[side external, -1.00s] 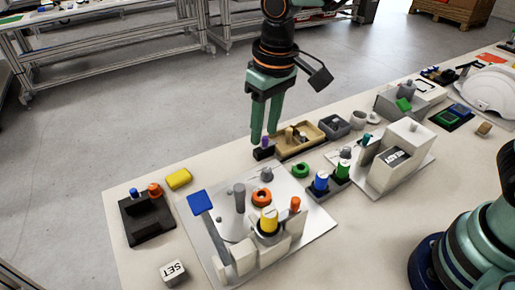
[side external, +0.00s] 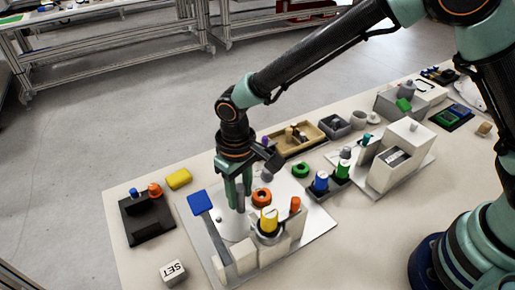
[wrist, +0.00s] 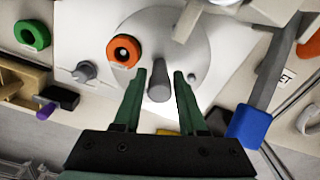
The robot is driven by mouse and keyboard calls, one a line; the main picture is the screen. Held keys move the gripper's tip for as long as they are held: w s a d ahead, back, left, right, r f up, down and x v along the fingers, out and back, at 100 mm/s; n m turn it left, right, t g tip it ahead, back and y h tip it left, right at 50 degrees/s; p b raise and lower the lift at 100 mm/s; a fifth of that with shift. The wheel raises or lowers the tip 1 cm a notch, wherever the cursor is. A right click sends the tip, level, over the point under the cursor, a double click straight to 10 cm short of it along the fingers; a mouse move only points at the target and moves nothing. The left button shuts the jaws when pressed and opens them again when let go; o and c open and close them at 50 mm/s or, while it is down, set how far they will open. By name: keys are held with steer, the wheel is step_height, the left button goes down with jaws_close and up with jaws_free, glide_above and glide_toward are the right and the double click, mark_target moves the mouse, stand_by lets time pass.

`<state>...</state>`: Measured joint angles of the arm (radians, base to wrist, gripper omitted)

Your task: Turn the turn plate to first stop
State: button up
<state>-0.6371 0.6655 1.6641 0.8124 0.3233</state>
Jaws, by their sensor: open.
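The turn plate is a pale grey round disc (wrist: 200,50) on a flat base panel, and it also shows in the side view (side external: 238,229). A grey upright post (wrist: 158,88) stands on it. My gripper (wrist: 163,74) is open, with its fingers pointing down on either side of the post and a gap showing. In the side view my gripper (side external: 238,205) is low over the plate and partly hides the post. An orange ring (wrist: 124,50) lies at the plate's edge. I cannot make out a stop mark.
A yellow-topped cylinder (side external: 268,221) and pale blocks stand close in front of the plate. A blue flag-like piece (side external: 200,203) is at its left. A black fixture (side external: 146,219) and a SET cube (side external: 173,271) are further left. Blue and green cylinders (side external: 321,183) stand right.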

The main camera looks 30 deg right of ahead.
steer(key=shift+f, duration=1.3)
jaws_close()
stand_by(0.5)
